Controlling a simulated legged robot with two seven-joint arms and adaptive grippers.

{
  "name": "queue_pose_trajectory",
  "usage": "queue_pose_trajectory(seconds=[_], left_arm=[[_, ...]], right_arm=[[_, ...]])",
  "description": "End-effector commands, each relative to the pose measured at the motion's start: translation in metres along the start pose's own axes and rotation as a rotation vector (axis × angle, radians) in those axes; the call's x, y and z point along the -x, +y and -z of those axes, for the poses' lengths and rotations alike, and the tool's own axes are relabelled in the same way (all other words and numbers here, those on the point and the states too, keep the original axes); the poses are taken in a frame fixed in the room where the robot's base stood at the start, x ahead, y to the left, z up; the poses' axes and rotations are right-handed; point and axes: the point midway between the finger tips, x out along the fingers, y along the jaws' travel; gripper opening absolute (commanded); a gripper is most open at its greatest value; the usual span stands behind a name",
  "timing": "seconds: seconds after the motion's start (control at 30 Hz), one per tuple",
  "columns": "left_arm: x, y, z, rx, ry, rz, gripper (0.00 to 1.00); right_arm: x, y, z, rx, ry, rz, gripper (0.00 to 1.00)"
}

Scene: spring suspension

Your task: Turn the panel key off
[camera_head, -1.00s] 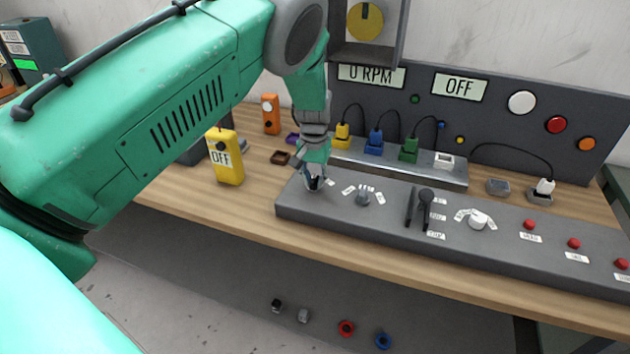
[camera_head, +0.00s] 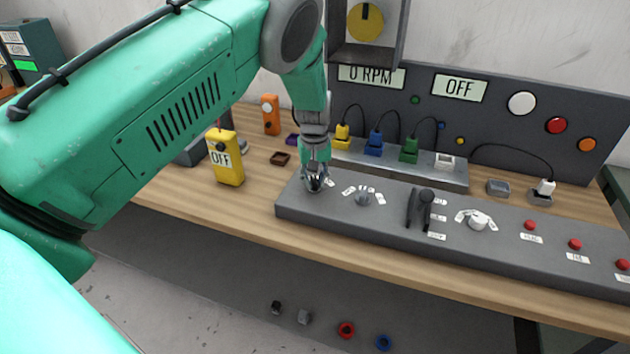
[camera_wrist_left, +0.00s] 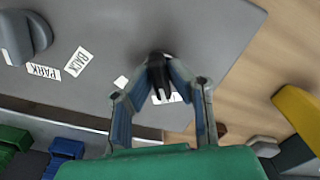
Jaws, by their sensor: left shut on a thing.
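The grey control panel (camera_head: 385,226) lies along the front of the wooden bench. The panel key (camera_wrist_left: 158,76) is a small dark piece at the panel's left end, with small white labels beside it. My left gripper (camera_head: 314,187) points down onto it in the head view. In the left wrist view my left gripper (camera_wrist_left: 161,64) has its fingertips closed on the key from both sides. The fingers hide most of the key in the head view, and its exact angle is hard to read. My right gripper is out of view.
A grey knob (camera_head: 363,198) with labels is just right of the key. A dark lever (camera_head: 425,196), a white knob (camera_head: 478,222) and red buttons (camera_head: 530,225) follow. A yellow box reading OFF (camera_head: 226,160) stands left. The display (camera_head: 459,87) reads OFF.

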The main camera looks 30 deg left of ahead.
Motion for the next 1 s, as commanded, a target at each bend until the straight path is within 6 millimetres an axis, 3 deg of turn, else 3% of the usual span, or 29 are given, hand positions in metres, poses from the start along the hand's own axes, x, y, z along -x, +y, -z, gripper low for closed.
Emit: queue_pose_trajectory(seconds=[0.3,0.33,0.37,0.77,1.0], left_arm=[[0.001,0.001,0.001,0.003,0.003,-0.004,0.0],[0.001,0.001,0.001,0.003,0.003,-0.004,0.25],[0.001,0.001,0.001,0.003,0.003,-0.004,0.34],[0.006,0.001,0.001,0.001,0.002,-0.003,0.34],[0.049,0.002,0.001,0.001,0.004,-0.005,0.34]], right_arm=[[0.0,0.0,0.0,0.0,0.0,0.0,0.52],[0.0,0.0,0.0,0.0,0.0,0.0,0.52],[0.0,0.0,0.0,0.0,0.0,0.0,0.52],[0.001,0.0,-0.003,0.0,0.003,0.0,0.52],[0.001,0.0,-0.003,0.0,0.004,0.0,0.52]])
